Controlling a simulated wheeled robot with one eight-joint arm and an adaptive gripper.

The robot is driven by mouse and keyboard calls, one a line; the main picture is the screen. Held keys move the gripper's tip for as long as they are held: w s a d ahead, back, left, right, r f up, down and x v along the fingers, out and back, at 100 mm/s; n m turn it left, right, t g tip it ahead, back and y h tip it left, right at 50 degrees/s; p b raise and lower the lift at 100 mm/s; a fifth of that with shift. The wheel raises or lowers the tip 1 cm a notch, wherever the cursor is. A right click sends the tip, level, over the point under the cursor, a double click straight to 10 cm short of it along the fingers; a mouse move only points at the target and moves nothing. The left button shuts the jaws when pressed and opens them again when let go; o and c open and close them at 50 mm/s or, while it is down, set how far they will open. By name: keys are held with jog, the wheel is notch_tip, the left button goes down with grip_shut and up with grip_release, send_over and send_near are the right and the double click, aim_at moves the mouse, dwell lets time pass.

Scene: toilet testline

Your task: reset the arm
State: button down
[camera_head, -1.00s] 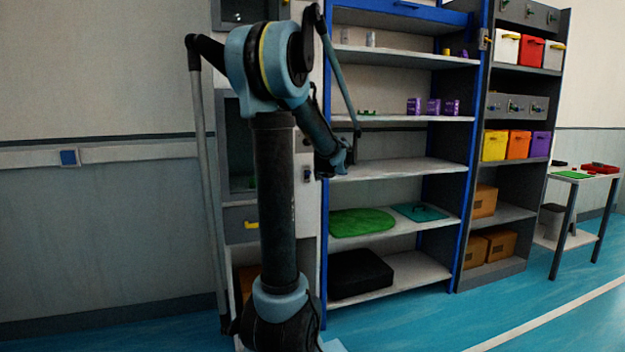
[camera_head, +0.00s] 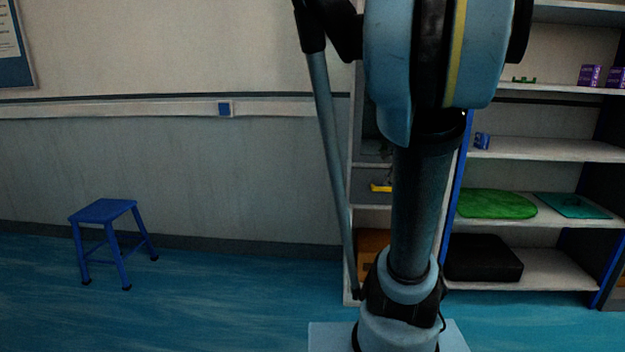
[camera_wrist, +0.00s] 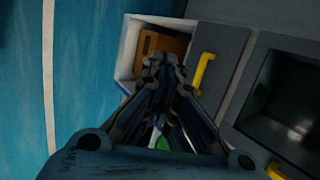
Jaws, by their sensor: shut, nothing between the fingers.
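My arm stands in the middle of the head view, its large blue and black joint filling the top centre. My gripper (camera_wrist: 165,64) shows in the wrist view with its fingers together and nothing between them. It points toward a grey and white cabinet, in front of an open compartment with a brown box (camera_wrist: 168,43). I cannot tell how far away they are.
A drawer's yellow handle (camera_wrist: 204,70) is right of my fingers in the wrist view. A blue stool (camera_head: 104,211) stands at left; floor between is clear.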

jog(key=s+a+f+n+g, duration=0.1)
jog(key=s+a+f+n, duration=0.1)
jog(key=s+f+n, duration=0.2)
jog(key=s+a+f+n+g+h, duration=0.1)
jog(key=s+f+n, duration=0.3)
jog(key=s+n, duration=0.4)
jog(key=s+a+f+n+g+h, duration=0.1)
jog(key=s+a+f+n, duration=0.3)
jog(key=s, duration=0.6)
jog(key=shift+s+f+n+g, duration=0.35)
jog(key=shift+f+n+g, duration=0.25)
jog(key=shift+n+g, duration=0.45)
jog(key=shift+a, duration=0.1)
jog(key=shift+w+f, duration=0.2)
jog(key=shift+w, duration=0.3)
